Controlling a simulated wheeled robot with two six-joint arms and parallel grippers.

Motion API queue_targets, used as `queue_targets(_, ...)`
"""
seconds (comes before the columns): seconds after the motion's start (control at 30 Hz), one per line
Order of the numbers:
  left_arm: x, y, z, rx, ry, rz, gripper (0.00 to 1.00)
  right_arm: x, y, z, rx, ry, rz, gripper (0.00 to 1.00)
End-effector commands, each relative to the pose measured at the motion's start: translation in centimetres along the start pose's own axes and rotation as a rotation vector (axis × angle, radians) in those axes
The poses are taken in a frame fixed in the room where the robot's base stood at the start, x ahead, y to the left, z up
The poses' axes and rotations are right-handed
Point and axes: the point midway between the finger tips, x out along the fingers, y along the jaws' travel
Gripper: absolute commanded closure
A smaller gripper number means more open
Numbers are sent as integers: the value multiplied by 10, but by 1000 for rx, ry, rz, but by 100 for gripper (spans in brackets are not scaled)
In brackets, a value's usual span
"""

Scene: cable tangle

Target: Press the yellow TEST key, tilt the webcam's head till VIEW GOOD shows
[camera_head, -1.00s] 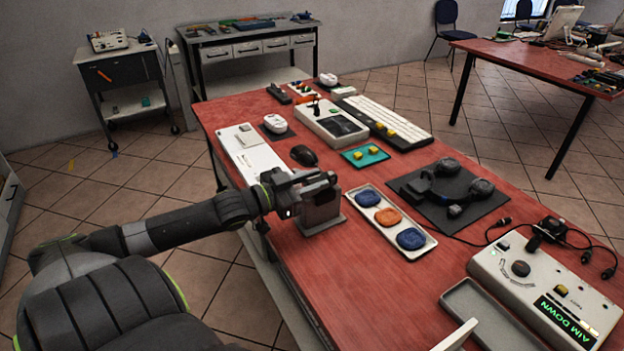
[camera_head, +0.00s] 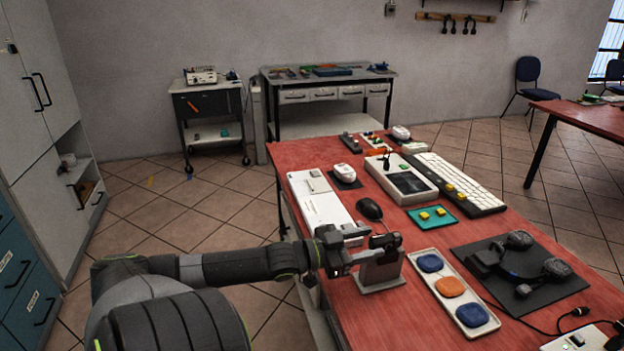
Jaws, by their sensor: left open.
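The white box (camera_head: 578,342) that carries the display and yellow key is cut off at the lower right corner; only its back left part shows. The display, yellow key and most of the webcam are out of view. A dark piece at the right edge may be part of the webcam, but I cannot tell. My left gripper (camera_head: 388,243) is open, over or beside a grey block-like stand (camera_head: 380,272) at the table's left edge. I cannot tell whether it touches the stand. My right gripper is not in view.
The red table (camera_head: 400,312) holds a white tray with blue and orange pads (camera_head: 452,286), a headset on a dark mat (camera_head: 522,268), a black mouse (camera_head: 370,208), a keyboard (camera_head: 455,183) and a teal board with yellow blocks (camera_head: 432,217). Black cables lie at the right.

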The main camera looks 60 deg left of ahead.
Motion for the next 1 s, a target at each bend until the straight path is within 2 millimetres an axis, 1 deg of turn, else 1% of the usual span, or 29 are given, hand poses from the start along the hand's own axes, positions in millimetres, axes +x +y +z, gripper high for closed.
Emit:
queue_targets(0.03,-11,-1,-5,-3,-7,-1,51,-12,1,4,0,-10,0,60)
queue_targets(0.13,-31,-1,-5,-2,-7,-2,51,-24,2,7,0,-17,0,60)
queue_targets(0.3,-64,-1,-3,-2,-8,-2,51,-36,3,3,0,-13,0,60)
queue_targets(0.6,-119,0,0,-1,-6,-2,51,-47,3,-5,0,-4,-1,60)
queue_targets(0.7,-132,0,0,-1,-4,-1,51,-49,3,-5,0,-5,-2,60)
queue_targets(0.8,-140,0,0,-1,-3,-1,51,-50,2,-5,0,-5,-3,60)
queue_targets(1.0,-146,0,0,-1,-1,-1,51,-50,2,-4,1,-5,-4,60)
